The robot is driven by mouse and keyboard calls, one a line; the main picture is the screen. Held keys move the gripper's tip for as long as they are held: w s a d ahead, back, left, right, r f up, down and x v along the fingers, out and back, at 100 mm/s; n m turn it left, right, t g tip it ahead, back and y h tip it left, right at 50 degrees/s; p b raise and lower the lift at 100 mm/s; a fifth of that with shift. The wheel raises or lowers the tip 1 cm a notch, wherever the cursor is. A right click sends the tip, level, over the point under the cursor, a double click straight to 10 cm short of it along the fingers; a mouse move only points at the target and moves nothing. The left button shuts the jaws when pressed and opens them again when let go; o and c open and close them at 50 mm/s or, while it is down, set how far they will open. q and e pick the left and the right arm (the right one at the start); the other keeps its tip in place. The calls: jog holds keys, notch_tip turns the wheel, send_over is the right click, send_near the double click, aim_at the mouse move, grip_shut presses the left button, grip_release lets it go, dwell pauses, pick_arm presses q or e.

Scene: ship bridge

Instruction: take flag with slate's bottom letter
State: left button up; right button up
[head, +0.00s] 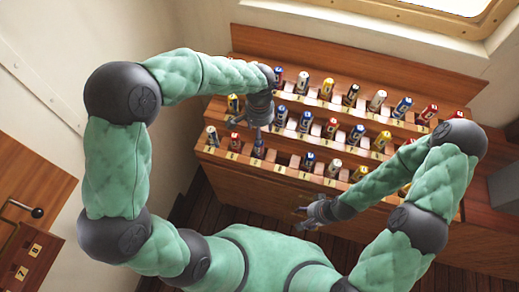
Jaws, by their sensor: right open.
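A stepped wooden rack (285,62) holds several rolled flags in labelled slots, in three rows. Their colours are blue, red, yellow, white and dark, and their letters are too small to read. I cannot make out a slate with letters.
At the lower left, a wooden surface (30,165) carries a dark lever (22,208) and a brown board (33,262) with marks that look like 8 and 7. A grey box (505,188) stands at the right. Dark plank floor shows before the rack.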

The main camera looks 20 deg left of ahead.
aim_at(259, 150)
pick_arm(q)
notch_tip(259, 150, down, 2)
jog(key=shift+w+f, duration=0.1)
jog(key=shift+w, duration=0.05)
jog(key=shift+s+f+b, duration=0.2)
jog(key=shift+f+b, duration=0.2)
jog(key=shift+f, duration=0.1)
notch_tip(259, 150, down, 4)
jog(key=shift+s+f+b, duration=0.1)
jog(key=shift+s+b, duration=0.05)
jog(key=shift+b, duration=0.6)
grip_shut()
